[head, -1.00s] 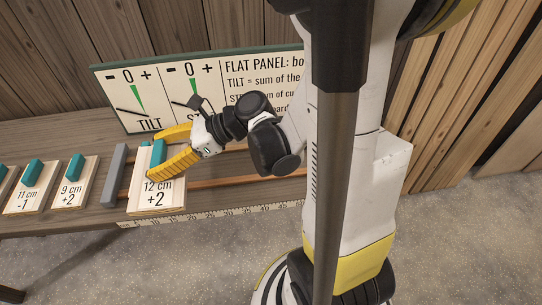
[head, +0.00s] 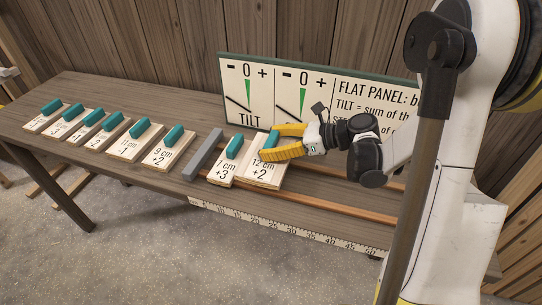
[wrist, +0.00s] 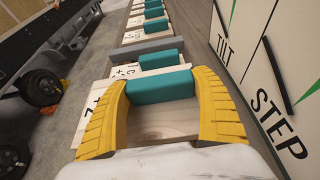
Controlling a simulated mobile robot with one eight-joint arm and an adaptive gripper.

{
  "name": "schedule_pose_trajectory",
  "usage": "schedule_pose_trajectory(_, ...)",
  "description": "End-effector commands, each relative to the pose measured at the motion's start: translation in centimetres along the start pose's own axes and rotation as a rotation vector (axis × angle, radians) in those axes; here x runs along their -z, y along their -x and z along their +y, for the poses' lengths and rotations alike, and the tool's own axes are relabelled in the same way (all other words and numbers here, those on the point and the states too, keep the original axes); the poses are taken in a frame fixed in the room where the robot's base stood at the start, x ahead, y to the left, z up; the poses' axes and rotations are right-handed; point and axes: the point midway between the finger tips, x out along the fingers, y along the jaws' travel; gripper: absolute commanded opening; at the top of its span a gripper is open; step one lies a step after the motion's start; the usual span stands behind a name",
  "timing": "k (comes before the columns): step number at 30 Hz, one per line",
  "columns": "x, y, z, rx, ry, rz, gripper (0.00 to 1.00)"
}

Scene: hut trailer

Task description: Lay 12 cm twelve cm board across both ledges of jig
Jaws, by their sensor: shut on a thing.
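The 12 cm +2 board (head: 264,176) is a pale wooden block with a teal handle, at the left end of the jig in the head view. My gripper (head: 270,146) has its yellow fingers shut on that handle, which also shows between the fingers in the wrist view (wrist: 160,86). The jig's two brown ledges (head: 335,212) run to the right from the boards. The 7 cm +3 board (head: 222,172) lies close on the left of the held board, against the grey end stop (head: 203,155). I cannot tell whether the held board touches the ledges.
Several other boards with teal handles, among them the 9 cm board (head: 167,158), lie in a row at the left on the bench (head: 115,181). A ruler strip (head: 290,229) edges the front. A sign panel (head: 246,112) stands behind. The ledges to the right are clear.

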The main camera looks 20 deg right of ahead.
Motion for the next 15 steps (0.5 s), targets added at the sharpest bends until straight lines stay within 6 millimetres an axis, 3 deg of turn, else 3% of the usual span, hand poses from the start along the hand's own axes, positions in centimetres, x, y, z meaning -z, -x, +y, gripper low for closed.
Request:
schedule_pose_trajectory(7, 3.4, -1.4, 0.0, 0.0, 0.0, 0.0, 0.36)
schedule_pose_trajectory(15, 3.5, -1.5, 0.1, 0.0, 0.0, 0.0, 0.36)
